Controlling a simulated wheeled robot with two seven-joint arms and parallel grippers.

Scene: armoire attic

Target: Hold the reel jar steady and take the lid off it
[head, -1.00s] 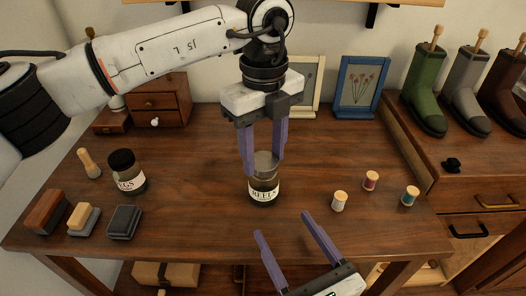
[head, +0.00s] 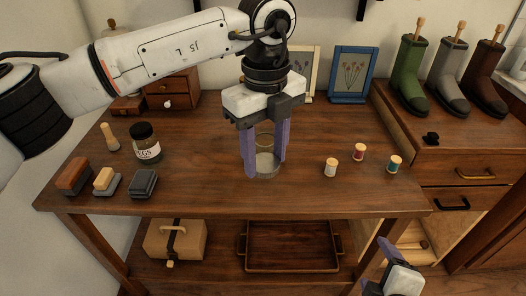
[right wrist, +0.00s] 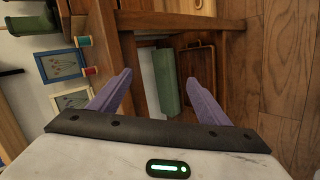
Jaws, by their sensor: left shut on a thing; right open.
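The reel jar (head: 265,165) is between the fingers of my left gripper (head: 265,172), low over the middle of the worktable. It shows as clear glass with a pale ring above and a greyish round part below. Its label does not show, and I cannot tell its tilt, whether it touches the table, or which part is the lid. My left gripper is shut on it. My right gripper (head: 377,266) is at the lower right, beyond the table's front edge and well away from the jar. It is open and empty in the right wrist view (right wrist: 160,77).
A second jar with a dark lid (head: 145,143) stands left, beside several brushes and blocks. Spools (head: 330,168) stand right of the jar. Framed pictures (head: 351,74) are behind. Below are a tray (head: 290,269) and a box (head: 175,240). Boots stand on the right-hand drawers.

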